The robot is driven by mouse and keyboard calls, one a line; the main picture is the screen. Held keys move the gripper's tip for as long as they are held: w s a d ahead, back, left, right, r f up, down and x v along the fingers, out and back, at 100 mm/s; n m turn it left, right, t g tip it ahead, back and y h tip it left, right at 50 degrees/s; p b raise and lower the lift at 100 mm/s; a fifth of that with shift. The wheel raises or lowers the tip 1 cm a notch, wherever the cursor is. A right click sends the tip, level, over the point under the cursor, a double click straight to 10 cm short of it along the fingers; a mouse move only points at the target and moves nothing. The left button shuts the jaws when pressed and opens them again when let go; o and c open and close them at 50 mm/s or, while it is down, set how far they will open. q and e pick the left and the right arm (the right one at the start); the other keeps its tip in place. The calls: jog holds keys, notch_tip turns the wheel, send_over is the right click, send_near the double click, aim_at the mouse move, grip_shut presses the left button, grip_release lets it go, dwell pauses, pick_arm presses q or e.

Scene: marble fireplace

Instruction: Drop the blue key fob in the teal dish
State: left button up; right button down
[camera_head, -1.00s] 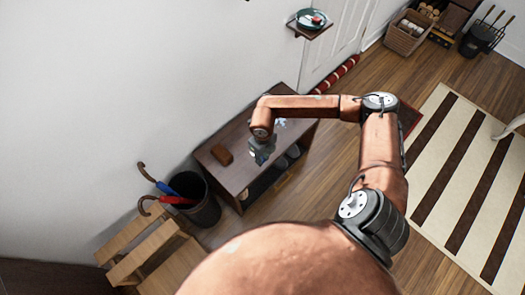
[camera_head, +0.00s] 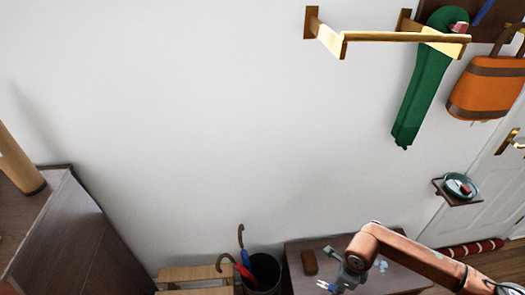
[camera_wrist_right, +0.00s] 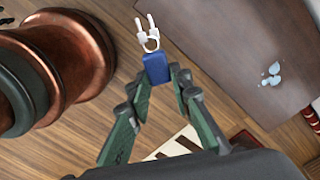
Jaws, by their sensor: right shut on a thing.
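The blue key fob (camera_wrist_right: 155,68) with its pale ring and keys is between the fingertips of my right gripper (camera_wrist_right: 158,82), which is shut on it. In the head view the right gripper (camera_head: 338,284) shows at the bottom, with a bit of the blue fob (camera_head: 322,285) at its tip. The wrist view shows wood floor and the cabinet edge beyond the fob. The teal dish (camera_head: 449,184) sits on a small wall shelf at the right, higher than the cabinet, with a red and white thing in it. My left gripper is not in view.
The dark cabinet top (camera_head: 330,247) carries a brown block (camera_head: 309,262) and pale blue pieces (camera_head: 381,266). An umbrella bin (camera_head: 264,270) stands to its left.

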pick_arm(q)
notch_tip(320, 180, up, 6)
jog(key=p, duration=0.7)
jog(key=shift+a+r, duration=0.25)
pick_arm(e)
jog(key=s+a+r+n, duration=0.2)
jog(key=a+r+n, duration=0.1)
jog(key=r+n, duration=0.7)
jog(key=s+a+r+n, duration=0.2)
jog(key=a+r+n, duration=0.1)
jog(key=r+n, duration=0.6)
jog(key=shift+r+n, duration=0.35)
jog(key=shift+n, duration=2.05)
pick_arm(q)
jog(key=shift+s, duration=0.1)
pick_arm(e)
jog(key=shift+s, duration=0.1)
